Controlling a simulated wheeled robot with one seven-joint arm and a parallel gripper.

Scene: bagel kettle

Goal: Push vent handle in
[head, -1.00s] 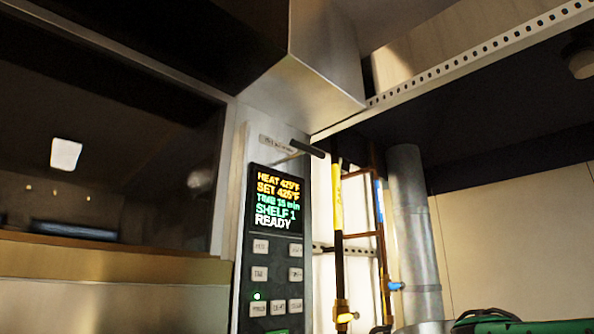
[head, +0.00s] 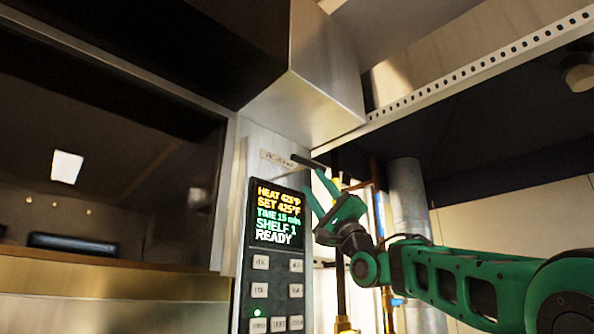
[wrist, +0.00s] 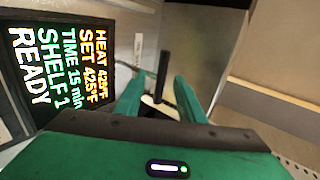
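The vent handle (head: 308,162) is a dark bar on a thin rod. It sticks out from the steel panel above the oven display in the head view. In the wrist view the dark handle (wrist: 163,72) shows ahead, lined up with the gap between the fingers. My green gripper (head: 313,182) is just below and beside the handle in the head view. Its two fingers stand apart in the wrist view (wrist: 159,84), with nothing visibly gripped. I cannot tell whether a fingertip touches the handle.
The oven display (head: 277,215) reads "READY", with several buttons below it. A pale label (head: 272,157) is beside the handle. A steel hood (head: 325,85) overhangs above.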

